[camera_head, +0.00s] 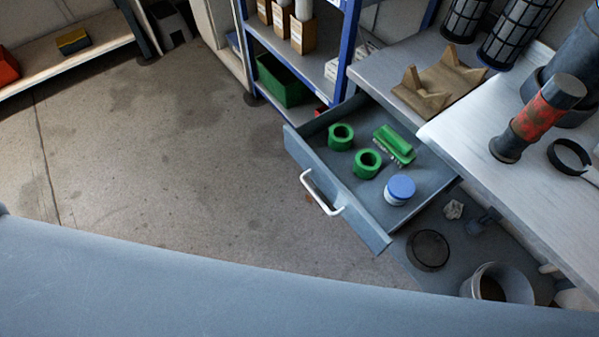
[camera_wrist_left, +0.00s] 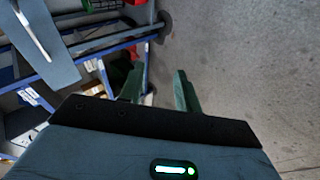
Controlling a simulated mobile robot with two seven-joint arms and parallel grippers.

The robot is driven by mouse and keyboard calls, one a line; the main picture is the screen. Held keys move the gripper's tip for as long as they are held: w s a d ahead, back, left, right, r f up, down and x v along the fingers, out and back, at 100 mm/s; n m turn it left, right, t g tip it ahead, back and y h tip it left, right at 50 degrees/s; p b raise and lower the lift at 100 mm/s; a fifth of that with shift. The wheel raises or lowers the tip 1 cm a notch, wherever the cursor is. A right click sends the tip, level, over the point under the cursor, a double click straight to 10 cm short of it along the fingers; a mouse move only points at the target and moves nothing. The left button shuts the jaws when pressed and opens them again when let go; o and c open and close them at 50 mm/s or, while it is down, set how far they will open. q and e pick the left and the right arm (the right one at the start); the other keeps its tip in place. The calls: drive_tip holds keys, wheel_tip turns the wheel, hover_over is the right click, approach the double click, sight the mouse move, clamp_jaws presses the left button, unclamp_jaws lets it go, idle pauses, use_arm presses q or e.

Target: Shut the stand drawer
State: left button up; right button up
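The stand drawer (camera_head: 335,185) is pulled open, with its grey front facing the floor area and a white bar handle (camera_head: 322,192) on that front. Inside the drawer lie two green rings, a green brush (camera_head: 394,145) and a white jar with a blue lid (camera_head: 400,190). In the left wrist view, the drawer front with its handle (camera_wrist_left: 32,28) shows at the upper left. My left gripper (camera_wrist_left: 159,78) is open, its two fingers apart with nothing between them; it is clear of the handle. My right gripper is in neither view.
The stand's worktop (camera_head: 375,72) holds a brown cradle (camera_head: 438,84). A light bench (camera_head: 530,170) with a red-banded cylinder (camera_head: 540,118) is at right. A bucket (camera_head: 496,284) stands below. A blue-framed shelf (camera_head: 345,50) is behind. The floor left of the drawer is clear.

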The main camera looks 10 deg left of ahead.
use_arm(q)
drive_tip(key=w+n+b, duration=0.1)
drive_tip(key=w, duration=0.1)
drive_tip(key=w+n+h+b, duration=0.1)
drive_tip(key=w+n, duration=0.1)
drive_tip(key=w+n+t, duration=0.1)
drive_tip(key=n, duration=0.1)
drive_tip(key=shift+w+d+f+h+b, duration=0.1)
drive_tip(key=shift+w+d+h+b, duration=0.25)
drive_tip(key=shift+w+h+b, duration=0.05)
drive_tip(key=c, duration=0.5)
drive_tip(key=w+n+b, duration=0.1)
drive_tip(key=w+r+n+h+b, duration=0.1)
drive_tip(key=w+n, duration=0.1)
drive_tip(key=w+r+n+t+h+b, duration=0.1)
drive_tip(key=w+n, duration=0.1)
drive_tip(key=shift+w+d, duration=0.15)
drive_tip(key=shift+d, duration=0.2)
clamp_jaws()
drive_tip(key=w+r+n+t+h+b, duration=0.2)
drive_tip(key=w+r+n+h+b, duration=0.2)
drive_tip(key=w+r+n, duration=0.3)
drive_tip(key=shift+w+r+n+t, duration=0.25)
drive_tip(key=shift+r+n+t, duration=0.05)
drive_tip(key=shift+n, duration=0.4)
